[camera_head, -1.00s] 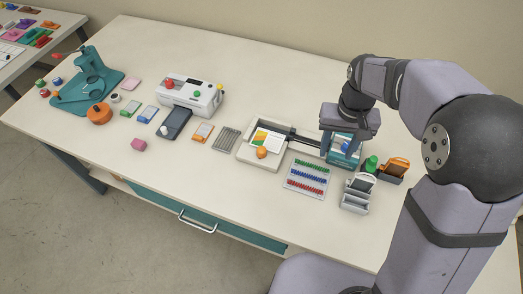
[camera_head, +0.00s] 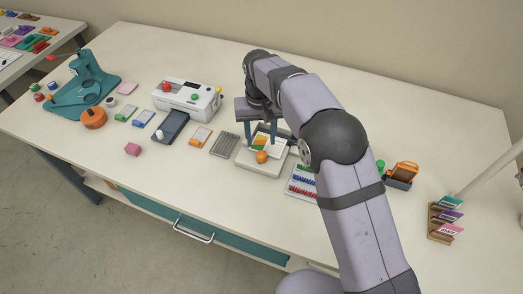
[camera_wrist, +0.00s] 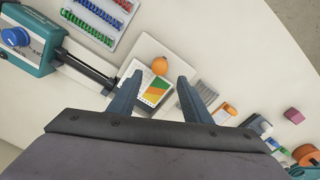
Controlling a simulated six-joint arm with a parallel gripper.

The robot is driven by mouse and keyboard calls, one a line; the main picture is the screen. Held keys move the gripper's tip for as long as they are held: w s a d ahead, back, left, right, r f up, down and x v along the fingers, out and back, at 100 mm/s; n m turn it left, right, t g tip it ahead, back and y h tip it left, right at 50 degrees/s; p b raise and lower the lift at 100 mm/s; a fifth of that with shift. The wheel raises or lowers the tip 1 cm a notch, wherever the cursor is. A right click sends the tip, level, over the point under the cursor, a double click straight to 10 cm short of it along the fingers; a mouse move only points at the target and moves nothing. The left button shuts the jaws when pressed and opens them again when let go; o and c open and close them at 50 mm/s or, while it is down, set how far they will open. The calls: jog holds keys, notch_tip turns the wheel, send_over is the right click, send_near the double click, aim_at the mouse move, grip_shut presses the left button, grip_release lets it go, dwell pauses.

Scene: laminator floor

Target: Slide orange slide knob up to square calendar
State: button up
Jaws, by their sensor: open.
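The round orange knob (camera_head: 262,157) sits at the front edge of a shallow cream tray (camera_head: 246,163). It also shows in the wrist view (camera_wrist: 160,66), at the tray's edge beyond my fingertips. My gripper (camera_head: 261,142) is over the tray, pointing down. In the wrist view my gripper (camera_wrist: 160,80) is open and empty, its fingers on either side of the sheet, apart from the knob.
A teal unit with a blue knob (camera_wrist: 15,37) joins the tray by a dark rail (camera_wrist: 85,68). A grey grid plate (camera_head: 224,144) is left of the tray. A board of coloured rows (camera_head: 300,182) is partly hidden by my arm. The table front left is mostly clear.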

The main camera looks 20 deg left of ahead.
aim_at(262, 153)
jog(key=shift+d+f+p, duration=0.1)
jog(key=shift+f+p, duration=1.1)
jog(key=shift+f, duration=2.25)
